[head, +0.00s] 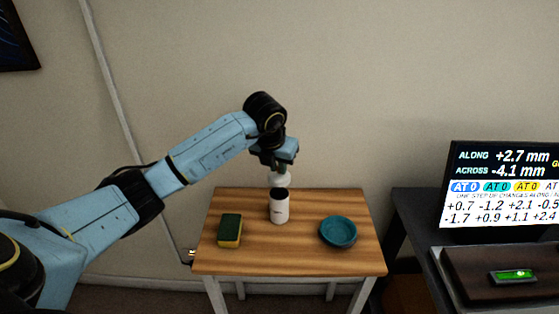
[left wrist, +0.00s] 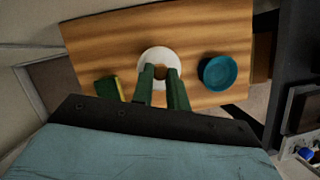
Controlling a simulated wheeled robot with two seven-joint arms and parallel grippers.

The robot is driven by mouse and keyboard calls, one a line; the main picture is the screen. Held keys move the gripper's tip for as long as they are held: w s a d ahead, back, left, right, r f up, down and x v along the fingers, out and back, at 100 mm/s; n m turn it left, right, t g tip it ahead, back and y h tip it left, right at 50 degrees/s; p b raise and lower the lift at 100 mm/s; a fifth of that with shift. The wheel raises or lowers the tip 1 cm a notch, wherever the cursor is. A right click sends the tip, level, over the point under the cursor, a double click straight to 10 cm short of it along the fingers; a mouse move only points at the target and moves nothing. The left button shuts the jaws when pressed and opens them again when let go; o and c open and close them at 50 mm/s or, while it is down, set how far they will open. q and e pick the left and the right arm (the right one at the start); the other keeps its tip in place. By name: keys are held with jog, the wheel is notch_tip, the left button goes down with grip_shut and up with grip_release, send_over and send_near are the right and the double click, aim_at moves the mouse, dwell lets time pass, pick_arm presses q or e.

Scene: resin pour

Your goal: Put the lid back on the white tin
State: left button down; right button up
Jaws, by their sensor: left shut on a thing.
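The white tin (head: 279,212) stands upright on the wooden table, with a dark band or opening at its top. My left gripper (head: 279,168) points down above the tin and is shut on the white lid (head: 281,182). The lid is right over the tin's dark top; I cannot tell whether they touch. In the left wrist view the lid (left wrist: 146,56) is a white disc at the tips of my left gripper's fingers (left wrist: 161,73), and it hides the tin. My right gripper is not in view.
On the wooden table (head: 300,258) a green and yellow sponge (head: 230,229) lies left of the tin and a teal dish (head: 338,231) right of it. A screen (head: 500,185) at the right reads "ALONG +2.7 mm, ACROSS -4.1 mm". A small green-lit device (head: 513,276) lies before it.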

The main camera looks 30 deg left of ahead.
aim_at(277, 179)
pick_arm(q)
jog(key=shift+f+b, duration=0.4)
jog(key=shift+f, duration=0.3)
notch_tip(277, 179, down, 3)
jog(key=shift+f+b, duration=0.15)
jog(key=shift+b, duration=1.1)
jog(key=shift+f+b, duration=0.4)
jog(key=shift+f, duration=0.3)
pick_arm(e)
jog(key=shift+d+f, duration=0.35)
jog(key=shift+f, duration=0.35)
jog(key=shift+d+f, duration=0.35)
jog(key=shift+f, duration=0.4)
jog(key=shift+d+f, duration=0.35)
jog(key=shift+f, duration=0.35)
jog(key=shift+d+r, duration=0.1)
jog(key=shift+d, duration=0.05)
pick_arm(q)
jog(key=shift+f, duration=0.15)
jog(key=c, duration=0.8)
grip_release()
